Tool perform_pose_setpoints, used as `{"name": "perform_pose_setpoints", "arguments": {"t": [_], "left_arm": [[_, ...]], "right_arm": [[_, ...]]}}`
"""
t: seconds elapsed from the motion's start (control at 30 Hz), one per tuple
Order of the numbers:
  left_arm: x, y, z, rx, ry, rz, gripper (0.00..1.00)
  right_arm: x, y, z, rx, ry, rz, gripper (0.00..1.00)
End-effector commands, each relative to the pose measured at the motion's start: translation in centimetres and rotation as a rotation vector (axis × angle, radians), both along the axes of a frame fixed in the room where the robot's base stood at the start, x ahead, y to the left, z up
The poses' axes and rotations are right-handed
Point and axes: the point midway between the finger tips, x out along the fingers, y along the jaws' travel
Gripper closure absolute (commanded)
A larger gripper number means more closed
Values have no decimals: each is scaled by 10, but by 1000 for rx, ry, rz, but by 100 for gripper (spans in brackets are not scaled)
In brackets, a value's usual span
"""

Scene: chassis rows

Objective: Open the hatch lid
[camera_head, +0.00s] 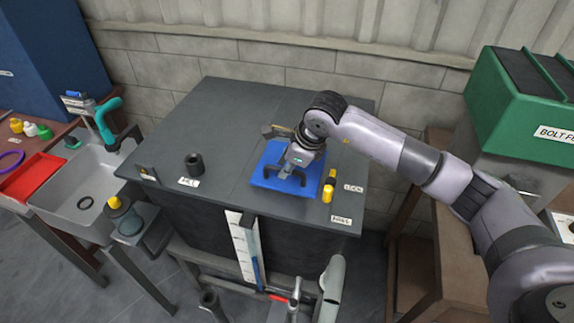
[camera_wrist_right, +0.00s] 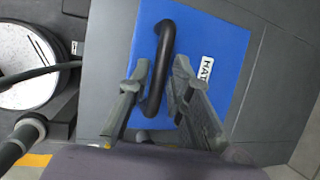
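The hatch lid (camera_head: 314,176) is a flat blue plate on the dark grey cabinet top, and it lies shut. It also shows in the right wrist view (camera_wrist_right: 222,60), with a black bar handle (camera_wrist_right: 166,42) and a white label partly hidden by a finger. My right gripper (camera_head: 284,174) reaches down over the lid. In the right wrist view its two fingers (camera_wrist_right: 159,76) are apart, one on each side of the handle, with gaps visible. The lid's far edge is partly hidden by my right arm. My left gripper is not in view.
A black round fitting (camera_head: 194,164) is on the left of the cabinet top (camera_head: 225,115). A green bin (camera_head: 510,110) stands at the right, and a sink (camera_head: 75,185) at the left.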

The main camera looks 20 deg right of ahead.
Motion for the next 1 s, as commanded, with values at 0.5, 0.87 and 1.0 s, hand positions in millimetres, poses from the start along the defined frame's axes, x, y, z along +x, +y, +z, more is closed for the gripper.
{"name": "perform_pose_setpoints", "arguments": {"t": [0.5, 0.87, 1.0], "left_arm": [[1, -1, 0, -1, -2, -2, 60], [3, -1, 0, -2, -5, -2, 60], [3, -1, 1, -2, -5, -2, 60]], "right_arm": [[0, 0, 1, 0, -1, 0, 100], [0, 0, 1, 0, -1, -1, 100], [1, -1, 4, 8, 9, -1, 100]]}}
